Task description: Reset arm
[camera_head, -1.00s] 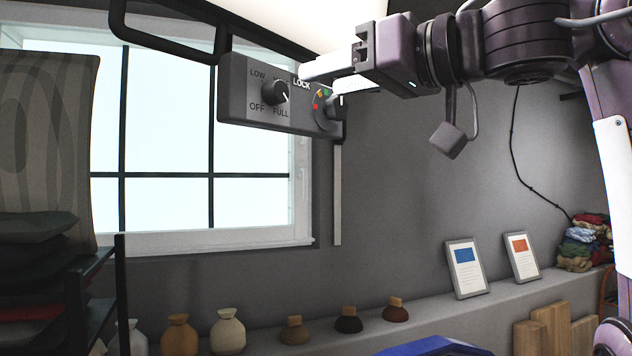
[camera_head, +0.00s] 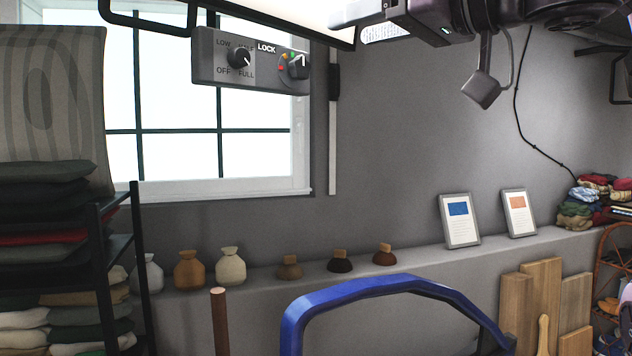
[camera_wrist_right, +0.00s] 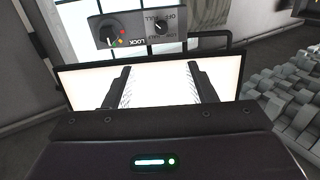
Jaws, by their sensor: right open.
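My right gripper (camera_head: 364,20) is at the top of the head view, partly cut off by the edge, right of and above a grey control panel (camera_head: 215,70). Its light fingers are apart with nothing between them. In the right wrist view the open gripper (camera_wrist_right: 160,78) shows its two dark fingers in front of a bright white panel (camera_wrist_right: 160,72). The control panel (camera_wrist_right: 130,26) appears upside down beyond them, apart from the fingers. It carries a left knob (camera_head: 239,57) and a right knob (camera_head: 299,66) beside coloured marks. My left gripper is not in view.
A blue curved bar (camera_head: 380,286) and a brown-topped rod (camera_head: 219,320) stand low in front. A dark shelf (camera_head: 122,250) with folded cloth is at left. A ledge (camera_head: 420,257) holds vases and two framed cards.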

